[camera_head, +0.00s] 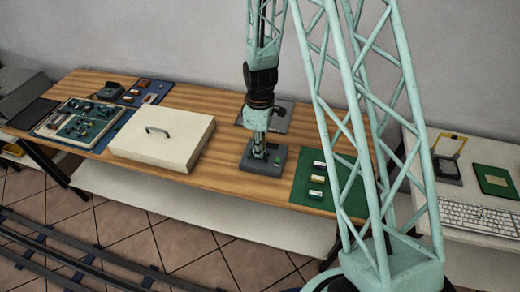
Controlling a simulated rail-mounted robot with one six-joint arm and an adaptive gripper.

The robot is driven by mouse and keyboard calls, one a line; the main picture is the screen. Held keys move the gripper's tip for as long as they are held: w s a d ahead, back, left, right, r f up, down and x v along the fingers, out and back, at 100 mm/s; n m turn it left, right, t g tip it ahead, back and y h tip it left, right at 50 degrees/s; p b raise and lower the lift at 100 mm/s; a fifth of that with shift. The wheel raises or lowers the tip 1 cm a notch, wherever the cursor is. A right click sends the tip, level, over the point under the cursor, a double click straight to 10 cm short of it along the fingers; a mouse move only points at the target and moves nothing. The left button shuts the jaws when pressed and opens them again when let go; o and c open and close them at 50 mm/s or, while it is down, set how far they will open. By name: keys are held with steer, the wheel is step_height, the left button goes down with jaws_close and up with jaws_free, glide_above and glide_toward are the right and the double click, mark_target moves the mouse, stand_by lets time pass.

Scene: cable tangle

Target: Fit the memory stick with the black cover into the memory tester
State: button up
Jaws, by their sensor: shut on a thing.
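My gripper (259,151) points straight down over a dark grey box (250,167), which looks like the memory tester, near the front edge of the wooden table. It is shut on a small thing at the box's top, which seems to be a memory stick. The thing is mostly hidden by the fingers, and its cover colour and how deep it sits cannot be told. A small green patch (278,164) shows on the box's right side.
A large cream case with a grey handle (165,160) lies left of the box. A tray of parts (58,136) and a blue mat (158,86) are farther left. A dark plate (283,106) lies behind my gripper. A white side table with a keyboard (480,217) stands right.

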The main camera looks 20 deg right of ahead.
steer(key=shift+f+b, duration=0.5)
steer(key=shift+f, duration=0.1)
stand_by(0.8)
steer(key=o, duration=0.9)
steer(key=shift+r, duration=0.1)
steer(key=shift+r, duration=5.9)
steer(key=shift+r, duration=0.1)
steer(key=shift+r+p, duration=1.45)
steer(key=shift+r, duration=1.45)
